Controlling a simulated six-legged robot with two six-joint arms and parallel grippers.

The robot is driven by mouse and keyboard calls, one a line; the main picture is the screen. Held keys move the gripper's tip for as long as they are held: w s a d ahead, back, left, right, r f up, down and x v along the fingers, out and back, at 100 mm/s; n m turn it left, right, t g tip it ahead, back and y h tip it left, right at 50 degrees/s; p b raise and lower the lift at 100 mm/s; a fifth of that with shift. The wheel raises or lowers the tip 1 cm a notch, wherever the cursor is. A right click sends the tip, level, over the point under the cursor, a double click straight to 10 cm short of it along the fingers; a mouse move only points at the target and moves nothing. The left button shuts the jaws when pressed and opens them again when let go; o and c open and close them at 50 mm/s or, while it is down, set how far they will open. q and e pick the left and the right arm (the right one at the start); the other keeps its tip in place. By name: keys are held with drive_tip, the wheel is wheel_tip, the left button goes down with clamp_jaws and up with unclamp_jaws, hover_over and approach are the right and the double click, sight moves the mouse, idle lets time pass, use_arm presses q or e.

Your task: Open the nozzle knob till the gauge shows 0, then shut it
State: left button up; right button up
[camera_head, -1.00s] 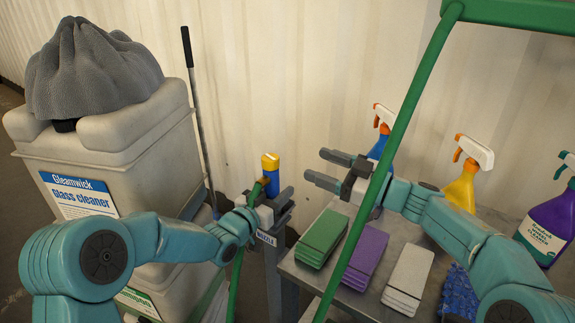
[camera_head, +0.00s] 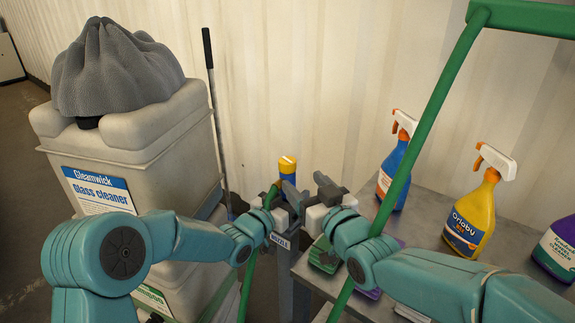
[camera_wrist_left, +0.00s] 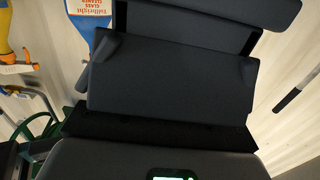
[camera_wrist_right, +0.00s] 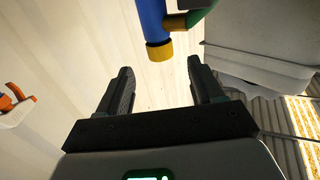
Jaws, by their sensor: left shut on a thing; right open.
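The nozzle (camera_head: 287,168) stands upright, blue with a yellow knob (camera_head: 287,160) on top and a green hose at its side. The right wrist view shows its blue body (camera_wrist_right: 152,18) and yellow end (camera_wrist_right: 159,51). My left gripper (camera_head: 283,203) is shut at the nozzle's lower part, above a post labelled as the nozzle's (camera_head: 281,241); the gripped spot is hidden. In the left wrist view its dark fingers (camera_wrist_left: 170,80) hide what they hold. My right gripper (camera_head: 312,193) is open and empty, just right of the nozzle; its fingers (camera_wrist_right: 160,92) are apart, short of the yellow end. No gauge is readable.
A glass cleaner tank (camera_head: 130,135) under a grey cloth (camera_head: 115,70) stands left. Blue (camera_head: 394,172) and yellow (camera_head: 470,215) spray bottles stand on the table (camera_head: 425,215) at right. A green bar (camera_head: 425,110) crosses in front. Pads lie partly hidden below my right arm.

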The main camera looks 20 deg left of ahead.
sight(291, 169)
drive_tip(key=x, duration=0.8)
drive_tip(key=shift+w+a, duration=0.25)
drive_tip(key=shift+w, duration=0.05)
drive_tip(key=c, duration=0.9)
drive_tip(key=shift+c, duration=0.2)
